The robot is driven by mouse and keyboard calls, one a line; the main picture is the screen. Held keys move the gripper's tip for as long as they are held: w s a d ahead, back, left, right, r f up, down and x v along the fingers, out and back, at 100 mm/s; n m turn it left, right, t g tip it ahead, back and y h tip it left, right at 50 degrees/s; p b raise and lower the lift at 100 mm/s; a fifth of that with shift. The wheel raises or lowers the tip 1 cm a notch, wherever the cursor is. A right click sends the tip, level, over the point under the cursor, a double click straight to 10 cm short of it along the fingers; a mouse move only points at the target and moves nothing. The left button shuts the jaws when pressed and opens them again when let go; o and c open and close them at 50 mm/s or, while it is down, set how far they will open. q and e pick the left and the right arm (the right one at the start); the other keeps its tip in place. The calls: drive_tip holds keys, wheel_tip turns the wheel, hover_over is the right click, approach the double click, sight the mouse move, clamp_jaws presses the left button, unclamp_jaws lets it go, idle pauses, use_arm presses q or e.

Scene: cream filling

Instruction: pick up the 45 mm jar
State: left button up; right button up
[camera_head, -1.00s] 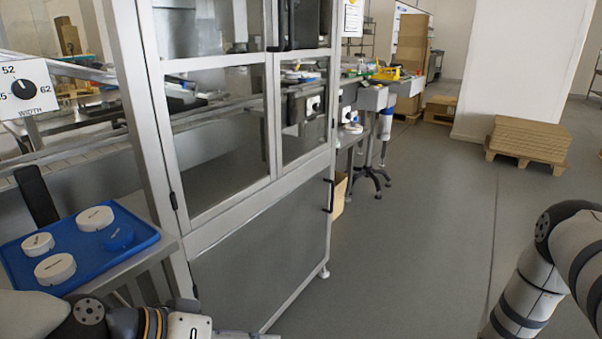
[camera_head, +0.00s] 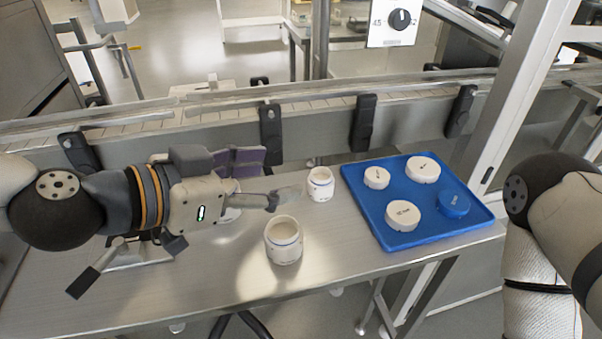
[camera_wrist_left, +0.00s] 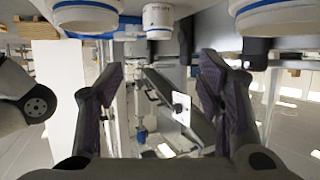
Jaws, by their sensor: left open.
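Three white jars with blue bands stand on the steel table: a front jar (camera_head: 284,242), a smaller-looking back jar (camera_head: 320,185), and a third jar (camera_head: 229,214) mostly hidden behind my left gripper (camera_head: 268,178). I cannot read which is the 45 mm one. My left gripper is open and empty, just left of the back jar and above the table. In the left wrist view the gripper (camera_wrist_left: 160,78) shows its fingers spread, with a left jar (camera_wrist_left: 85,18), a narrower middle jar (camera_wrist_left: 158,20) and a right jar (camera_wrist_left: 266,18) along the top edge. My right gripper is out of view.
A blue tray (camera_head: 355,182) right of the jars holds several white lids and a blue lid (camera_head: 453,203). A conveyor rail with black brackets (camera_head: 271,134) runs behind. A metal post stands at the right. The table's front (camera_head: 150,310) is clear.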

sight(328, 173)
use_arm(q)
drive_tip(key=f, duration=0.1)
drive_tip(key=d+f, duration=0.1)
drive_tip(key=w+f+b, duration=0.1)
drive_tip(key=shift+d+f, duration=0.1)
drive_tip(key=shift+d, duration=0.2)
drive_tip(key=x, duration=0.3)
drive_tip(key=shift+w+d+r+b, duration=0.2)
drive_tip(key=shift+r+b, duration=0.1)
drive_tip(key=b+x, duration=0.1)
drive_tip(key=x, duration=0.4)
drive_tip(key=shift+w+d, duration=0.2)
drive_tip(key=shift+w, duration=0.2)
drive_tip(key=shift+r, duration=0.2)
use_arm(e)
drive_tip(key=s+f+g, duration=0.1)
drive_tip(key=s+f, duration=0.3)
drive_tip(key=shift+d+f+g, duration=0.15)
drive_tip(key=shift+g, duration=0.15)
use_arm(q)
drive_tip(key=c, duration=1.3)
